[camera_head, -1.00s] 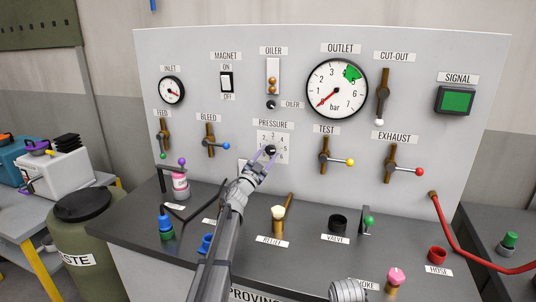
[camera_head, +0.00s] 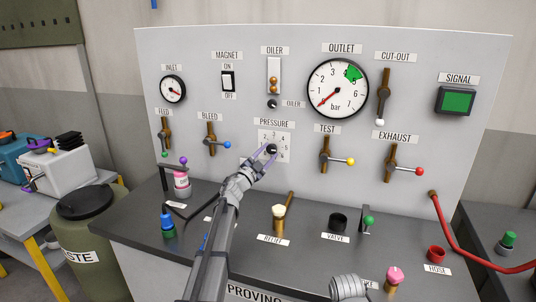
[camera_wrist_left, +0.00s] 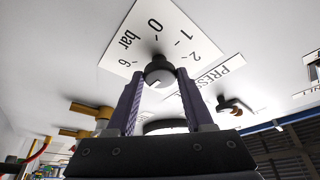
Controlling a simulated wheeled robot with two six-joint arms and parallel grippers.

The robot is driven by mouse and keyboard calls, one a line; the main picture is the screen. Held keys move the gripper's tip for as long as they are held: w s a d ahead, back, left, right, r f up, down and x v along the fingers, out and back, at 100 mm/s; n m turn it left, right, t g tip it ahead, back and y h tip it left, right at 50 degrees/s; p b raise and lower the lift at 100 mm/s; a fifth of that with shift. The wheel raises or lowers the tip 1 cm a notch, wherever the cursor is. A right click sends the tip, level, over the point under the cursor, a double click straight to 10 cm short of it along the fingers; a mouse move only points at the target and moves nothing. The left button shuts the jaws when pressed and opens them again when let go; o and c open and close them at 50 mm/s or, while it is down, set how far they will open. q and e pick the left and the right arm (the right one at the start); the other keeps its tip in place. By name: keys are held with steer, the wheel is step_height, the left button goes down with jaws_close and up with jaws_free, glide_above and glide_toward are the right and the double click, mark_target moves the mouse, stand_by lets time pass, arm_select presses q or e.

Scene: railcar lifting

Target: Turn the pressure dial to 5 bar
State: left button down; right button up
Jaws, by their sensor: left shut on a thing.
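The pressure dial is a small dark round knob (camera_head: 272,149) on a white numbered plate (camera_head: 283,157) under the PRESSURE label. My left gripper (camera_head: 265,151) reaches it from the lower left, its purple fingers shut on the knob. In the left wrist view the gripper (camera_wrist_left: 158,82) has one finger on each side of the knob (camera_wrist_left: 158,66). The plate (camera_wrist_left: 140,40) shows 0, 1, 2, 6 and "bar" there. A white mark shows on the knob, but I cannot tell which number it meets. The outlet gauge (camera_head: 338,88) has its red needle at the low end.
The test lever (camera_head: 338,160) with a yellow tip is right of the dial, and the bleed lever (camera_head: 215,143) with a blue tip is left. The relief post (camera_head: 279,217) and valve cup (camera_head: 337,222) stand on the bench below. The signal lamp (camera_head: 455,101) is green.

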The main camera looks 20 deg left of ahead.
arm_select(q)
steer(key=shift+c, duration=1.5)
jaws_free()
steer(key=b+v, duration=0.2)
steer(key=v, duration=0.5)
steer(key=shift+s, duration=0.35)
steer(key=shift+a, duration=0.1)
